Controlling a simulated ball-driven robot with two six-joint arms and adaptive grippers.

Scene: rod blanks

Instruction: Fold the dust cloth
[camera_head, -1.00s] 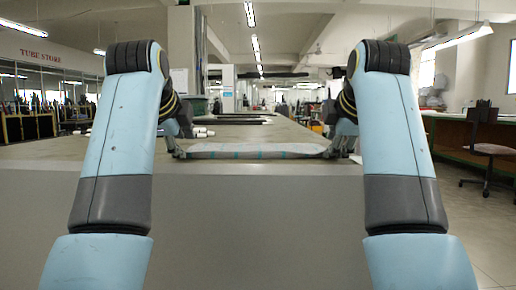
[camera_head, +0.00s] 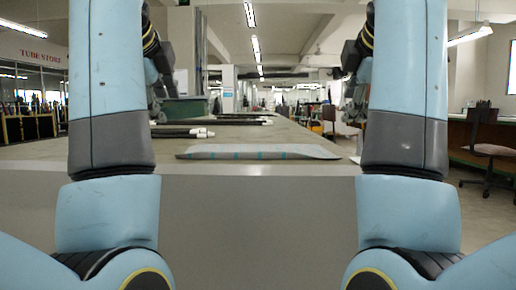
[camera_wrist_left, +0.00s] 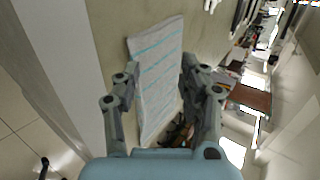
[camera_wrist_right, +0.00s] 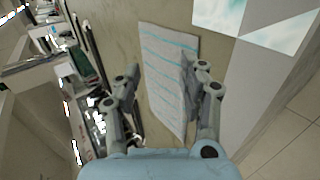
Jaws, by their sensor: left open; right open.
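The dust cloth (camera_head: 258,152), pale with teal stripes, lies near the table's front edge as a long narrow strip. Its right end looks slightly raised, with a grey face showing. It also shows in the left wrist view (camera_wrist_left: 158,68) and the right wrist view (camera_wrist_right: 167,62). My left gripper (camera_wrist_left: 160,75) is open and empty, above and apart from the cloth. My right gripper (camera_wrist_right: 162,75) is open and empty, also above it. In the head view my arms partly hide both grippers, raised at either side.
Dark rods with white ends (camera_head: 185,133) lie behind the cloth at left, and more lie further back. A green bin (camera_head: 187,109) stands at back left. A white-and-teal patch (camera_wrist_right: 222,14) lies beside the cloth in the right wrist view.

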